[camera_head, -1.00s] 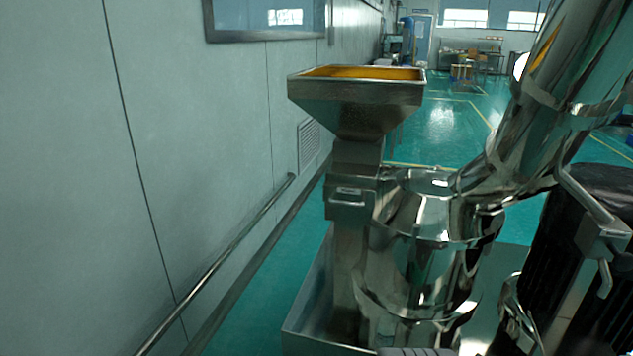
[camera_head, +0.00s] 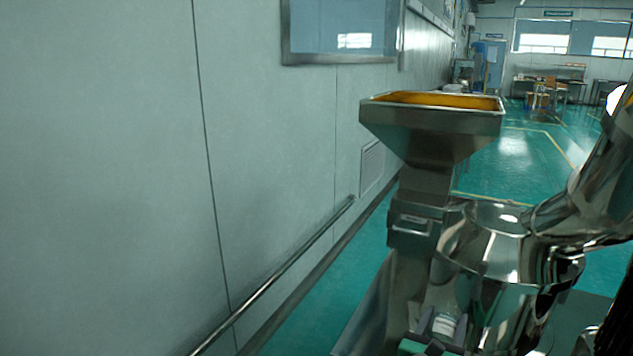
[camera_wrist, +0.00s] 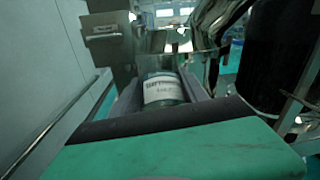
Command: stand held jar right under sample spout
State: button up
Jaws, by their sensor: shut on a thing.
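The jar (camera_wrist: 163,90) has a white printed label and stands upright between the fingers of my gripper (camera_wrist: 165,100) in the wrist view. My gripper is shut on it. In the head view my gripper (camera_head: 438,332) shows at the bottom edge, with a small white part of the jar (camera_head: 444,325) between dark fingers. It is in front of the steel machine (camera_head: 490,240); in the wrist view steel parts stand just behind the jar. I cannot clearly pick out the sample spout in either view. The jar's base is hidden.
A steel hopper (camera_head: 432,130) with a yellow inside stands above the machine. A box with a handle (camera_head: 411,226) is below it. A wall rail (camera_head: 290,262) runs along the left wall. A dark cylinder (camera_wrist: 268,60) stands at right. Green floor is open behind.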

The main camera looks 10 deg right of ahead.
jog(key=w+a+r+n+t+y, duration=0.2)
jog(key=a+r+y, duration=0.15)
jog(key=a, duration=0.55)
jog(key=w+a+r+n+t+y, duration=0.1)
jog(key=a+r+n+y, duration=0.2)
jog(key=a+r, duration=0.35)
jog(key=w+a+r+p, duration=0.1)
jog(key=w+r+p, duration=0.2)
jog(key=r+p, duration=1.1)
jog(key=p, duration=1.5)
jog(key=shift+m, duration=0.3)
jog(key=shift+a, duration=0.15)
